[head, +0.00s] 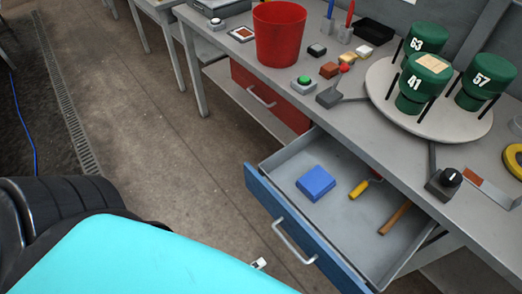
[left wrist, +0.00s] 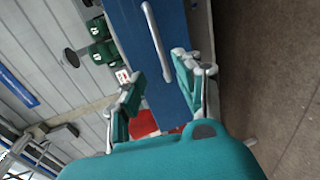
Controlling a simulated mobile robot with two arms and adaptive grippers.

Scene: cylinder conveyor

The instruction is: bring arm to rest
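My left arm and gripper are the task's own things. In the left wrist view my left gripper (left wrist: 157,68) is open, its two fingers spread apart with nothing between them. Beyond the fingers is the blue drawer front (left wrist: 140,35) with its grey handle. In the head view only a small pale tip of my left gripper (head: 259,264) shows at the bottom, past the turquoise cover of my arm, left of the drawer handle. My right gripper shows in neither view.
The blue drawer (head: 268,212) stands open, holding a blue box (head: 316,183) and two tools. The grey workbench (head: 225,38) carries a red bin (head: 279,35), a round turntable (head: 455,122) with green cylinders, and control buttons. The floor (head: 140,130) left of the bench is clear.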

